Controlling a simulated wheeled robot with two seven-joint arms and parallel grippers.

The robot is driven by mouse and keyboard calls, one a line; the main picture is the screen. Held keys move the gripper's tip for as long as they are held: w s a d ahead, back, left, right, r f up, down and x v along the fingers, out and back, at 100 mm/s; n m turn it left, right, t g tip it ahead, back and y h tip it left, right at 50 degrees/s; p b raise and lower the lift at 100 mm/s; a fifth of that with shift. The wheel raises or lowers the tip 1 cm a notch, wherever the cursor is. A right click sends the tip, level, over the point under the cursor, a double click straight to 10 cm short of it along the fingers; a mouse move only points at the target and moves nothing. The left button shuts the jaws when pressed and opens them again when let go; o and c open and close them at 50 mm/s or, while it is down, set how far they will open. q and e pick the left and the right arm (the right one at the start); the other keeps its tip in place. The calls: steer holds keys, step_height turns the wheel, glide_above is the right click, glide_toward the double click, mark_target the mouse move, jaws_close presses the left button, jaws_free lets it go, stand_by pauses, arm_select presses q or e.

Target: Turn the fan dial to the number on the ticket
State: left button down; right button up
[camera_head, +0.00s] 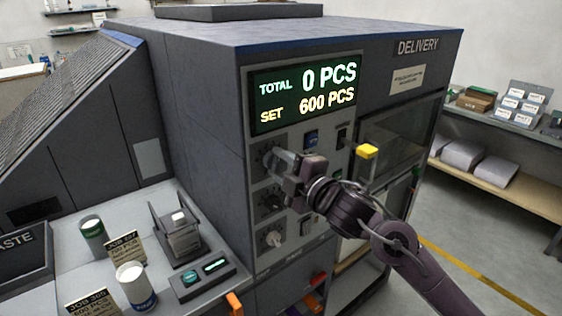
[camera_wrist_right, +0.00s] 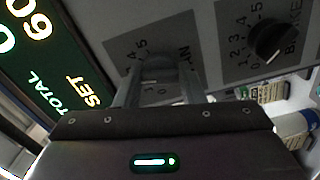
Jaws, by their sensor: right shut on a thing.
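The dark grey machine has a column of dials on its front panel. My right gripper (camera_head: 282,165) is at the top dial (camera_head: 267,157). In the right wrist view its fingers (camera_wrist_right: 160,85) are closed on both sides of this dial's knob (camera_wrist_right: 158,67). The label beside it is partly hidden; only a final "N" reads clearly. Its pointer is hidden. Two tickets stand on the left counter, a "JOB" card (camera_head: 125,248) and a "JOB 365" card (camera_head: 88,304); their smaller lines are too small to read surely. My left gripper is not in view.
Below the held dial are a middle dial (camera_head: 270,200) and a lower dial (camera_head: 273,239). The display (camera_head: 305,92) reads total 0 PCS, set 600 PCS. A yellow handle (camera_head: 367,151) sticks out right of my gripper. Cans (camera_head: 135,285) stand on the counter.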

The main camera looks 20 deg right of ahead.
steer(key=m+p, duration=0.2)
steer(key=m, duration=0.2)
steer(key=shift+m+p, duration=0.35)
steer(key=shift+m, duration=0.55)
steer(key=shift+f, duration=0.1)
steer(key=o, duration=1)
steer(key=shift+s, duration=0.1)
